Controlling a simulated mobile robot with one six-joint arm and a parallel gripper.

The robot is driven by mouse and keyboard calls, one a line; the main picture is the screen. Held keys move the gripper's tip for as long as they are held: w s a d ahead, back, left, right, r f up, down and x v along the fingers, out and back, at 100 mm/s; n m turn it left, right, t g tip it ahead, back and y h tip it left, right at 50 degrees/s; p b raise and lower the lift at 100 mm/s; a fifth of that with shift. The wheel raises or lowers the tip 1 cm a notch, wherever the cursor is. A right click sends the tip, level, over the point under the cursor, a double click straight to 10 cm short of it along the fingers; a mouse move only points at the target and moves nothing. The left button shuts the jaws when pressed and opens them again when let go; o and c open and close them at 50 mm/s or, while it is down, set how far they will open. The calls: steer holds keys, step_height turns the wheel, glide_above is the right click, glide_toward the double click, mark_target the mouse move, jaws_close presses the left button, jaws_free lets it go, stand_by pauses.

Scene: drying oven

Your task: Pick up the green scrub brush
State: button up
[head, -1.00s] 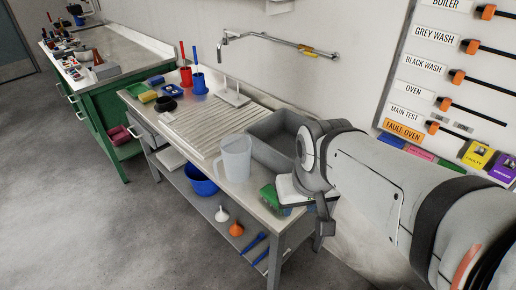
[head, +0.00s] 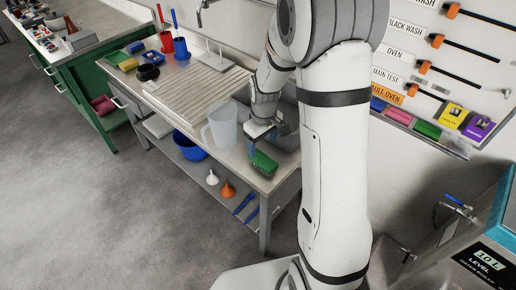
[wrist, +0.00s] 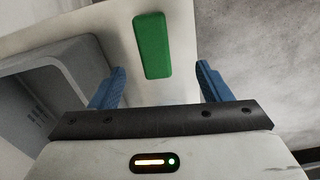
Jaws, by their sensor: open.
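The green scrub brush (head: 262,166) lies on the near right corner of the steel sink bench (head: 222,155), beside the basin. In the wrist view the brush (wrist: 152,46) appears as a green block lying lengthwise, just beyond the blue fingertips and roughly between their lines. My gripper (wrist: 158,80) is open and empty, with a clear gap between its fingers and the brush. In the head view my gripper (head: 262,142) hangs over the bench close to the brush, and my arm hides part of the basin.
A clear plastic jug (head: 222,127) stands left of the gripper. The sink basin (wrist: 50,95) is left of the brush in the wrist view. A blue bowl (head: 188,146) and funnels sit on the lower shelf. The floor (head: 110,210) in front is clear.

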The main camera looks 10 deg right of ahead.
glide_above(263, 159)
steer(key=shift+n, duration=0.4)
steer(key=f, duration=0.5)
steer(key=shift+s+a+p, duration=0.15)
steer(key=shift+a+p, duration=0.15)
steer(key=shift+a, duration=0.05)
steer(key=shift+d+f+p, duration=0.15)
steer(key=shift+f+p, duration=0.25)
steer(key=shift+f, duration=1.05)
steer(key=shift+d+f+p, duration=0.15)
steer(key=shift+f+p, duration=0.2)
steer(key=shift+f, duration=1.1)
steer(key=shift+c, duration=0.3)
steer(key=c, duration=1)
